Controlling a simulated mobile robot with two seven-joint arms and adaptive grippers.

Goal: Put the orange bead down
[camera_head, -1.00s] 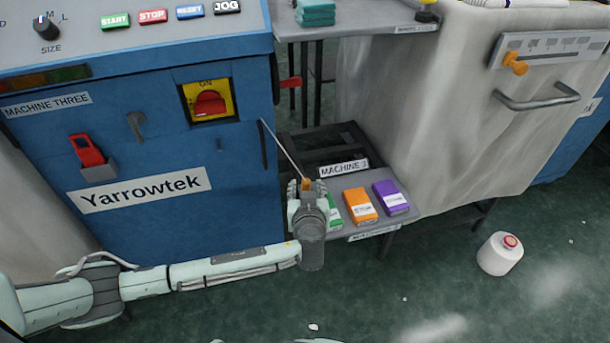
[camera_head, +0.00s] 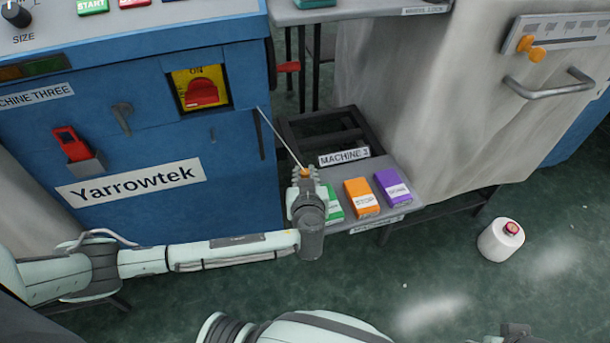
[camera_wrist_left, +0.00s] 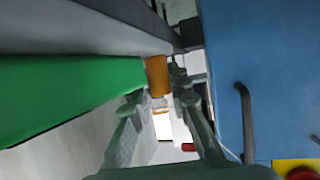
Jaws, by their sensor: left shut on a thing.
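The small orange bead (camera_head: 305,172) is between the fingertips of my left gripper (camera_head: 304,177), at the left edge of the grey shelf. In the left wrist view the orange bead (camera_wrist_left: 157,76) sits between the two fingertips (camera_wrist_left: 158,88), beside a large green box side. A thin pale rod (camera_head: 281,138) runs from the blue machine down to the bead; whether they are joined is unclear. The hand hides part of the shelf and of the green box (camera_head: 334,203).
The grey shelf (camera_head: 360,222) also bears an orange box (camera_head: 362,197) and a purple box (camera_head: 391,187). The blue machine (camera_head: 230,152) stands close at left. A black frame marked MACHINE 3 is behind. A white container (camera_head: 500,240) stands on the open floor at right.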

